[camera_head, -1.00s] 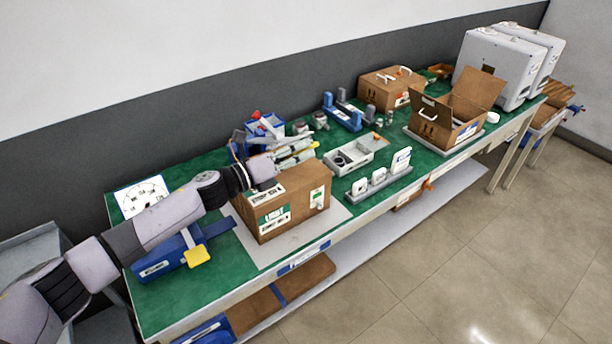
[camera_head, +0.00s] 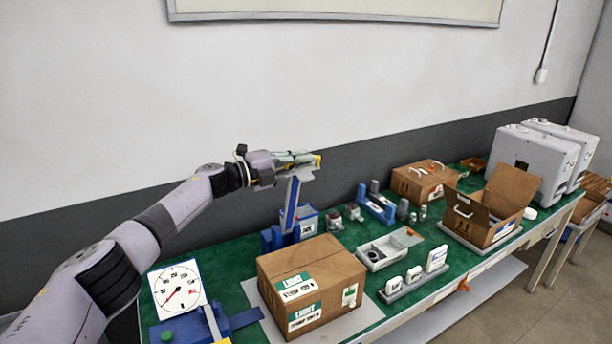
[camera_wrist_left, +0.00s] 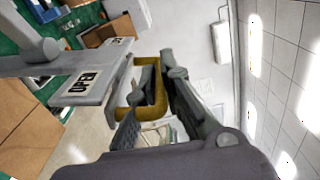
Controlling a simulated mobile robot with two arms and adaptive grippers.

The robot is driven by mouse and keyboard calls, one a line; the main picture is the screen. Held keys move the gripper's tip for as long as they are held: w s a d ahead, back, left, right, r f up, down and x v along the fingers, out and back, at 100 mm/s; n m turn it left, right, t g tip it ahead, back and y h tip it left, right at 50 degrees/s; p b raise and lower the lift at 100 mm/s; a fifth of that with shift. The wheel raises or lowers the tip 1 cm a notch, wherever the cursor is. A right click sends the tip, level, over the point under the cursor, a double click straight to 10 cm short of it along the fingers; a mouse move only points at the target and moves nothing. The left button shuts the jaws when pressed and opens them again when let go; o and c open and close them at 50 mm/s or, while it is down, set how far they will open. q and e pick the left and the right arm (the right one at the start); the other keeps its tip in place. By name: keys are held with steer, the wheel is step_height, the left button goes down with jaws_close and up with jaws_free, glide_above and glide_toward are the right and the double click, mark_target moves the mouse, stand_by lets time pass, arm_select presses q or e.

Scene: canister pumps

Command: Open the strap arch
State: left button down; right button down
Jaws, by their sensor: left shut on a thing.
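My left gripper (camera_head: 303,160) is at the top of an upright blue bar (camera_head: 291,204), which I take for the strap arch. The bar rises from a blue fixture (camera_head: 271,238) at the back of the bench, behind the cardboard box. In the left wrist view, my left gripper (camera_wrist_left: 163,82) is shut on a yellow loop handle (camera_wrist_left: 130,112). One finger passes inside the loop. A grey plate marked OPEN (camera_wrist_left: 90,82) lies beside the handle. The gripper partly hides the handle and the bar's upper end. My right gripper is not in view.
A closed cardboard box (camera_head: 315,285) stands in front of the fixture. A white dial card (camera_head: 178,290) is at the left. A grey tray (camera_head: 385,250) and an open carton (camera_head: 490,205) are to the right. The wall is behind the bench.

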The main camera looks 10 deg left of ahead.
arm_select(q)
steer(key=shift+w+a+r, duration=0.35)
steer(key=shift+w+a, duration=0.05)
steer(key=shift+w, duration=0.2)
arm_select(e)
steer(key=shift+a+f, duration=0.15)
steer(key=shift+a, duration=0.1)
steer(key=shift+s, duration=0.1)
arm_select(q)
steer(key=c, duration=2)
jaws_free()
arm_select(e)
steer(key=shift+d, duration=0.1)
arm_select(q)
steer(key=shift+a, duration=0.15)
steer(key=shift+s+a+f, duration=0.15)
steer(key=shift+a+f, duration=0.05)
steer(key=shift+a, duration=0.1)
steer(key=v, duration=1.1)
steer(key=shift+n, duration=0.3)
